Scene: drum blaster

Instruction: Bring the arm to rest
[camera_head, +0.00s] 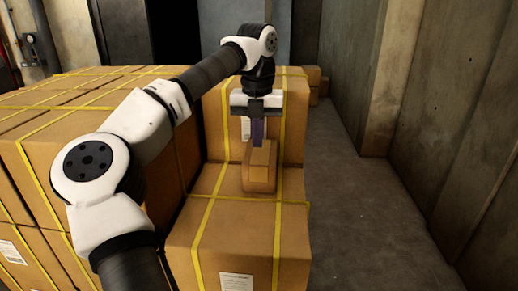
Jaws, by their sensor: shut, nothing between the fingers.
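My arm reaches up from the lower left and bends over to the right, above the boxes. My gripper (258,143) points down at its end, with its fingers together and nothing between them. The fingertips are over a small brown block-shaped box (260,170) on top of the front cardboard box (238,240). Whether the fingertips touch this small box or stand just behind it, I cannot tell.
A taller cardboard box (292,118) with yellow straps stands behind the gripper. A large stack of strapped boxes (22,150) fills the left. Bare floor (370,215) is free on the right, up to a concrete wall (475,130).

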